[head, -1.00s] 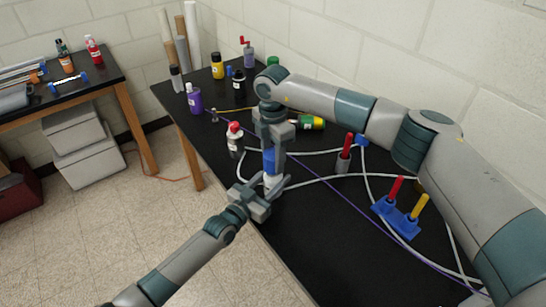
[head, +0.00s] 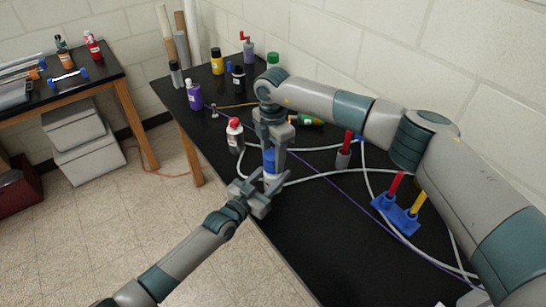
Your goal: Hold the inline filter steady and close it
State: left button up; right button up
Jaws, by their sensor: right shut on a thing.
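The inline filter stands upright near the table's front edge. Its blue upper part (head: 269,160) shows between the fingers of my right gripper (head: 273,150), which comes down from above and is shut on it. A small pale part of the filter shows below the blue. My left gripper (head: 262,186) reaches in from the lower left, low beside the filter. Its fingers point toward the filter's lower part. I cannot tell whether they touch or grip it. My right gripper partly hides the filter's top.
A white bottle with a red cap (head: 235,135) stands close left of the grippers. White tubing (head: 325,178) and a purple line cross the black table. A blue holder (head: 396,214) with red and yellow handles stands at the right. The table's front middle is clear.

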jog(key=shift+f, duration=0.6)
dwell(0.4)
jog(key=m, duration=0.3)
jog(key=shift+m, duration=0.3)
jog(key=m, duration=0.3)
jog(key=shift+m, duration=0.4)
jog(key=shift+a+m, duration=0.15)
jog(key=shift+m, duration=0.95)
jog(key=shift+a+r+m, duration=0.1)
jog(key=shift+a+m, duration=0.3)
jog(key=shift+m, duration=0.8)
jog(key=shift+d+m, duration=0.3)
jog(key=shift+m, duration=0.5)
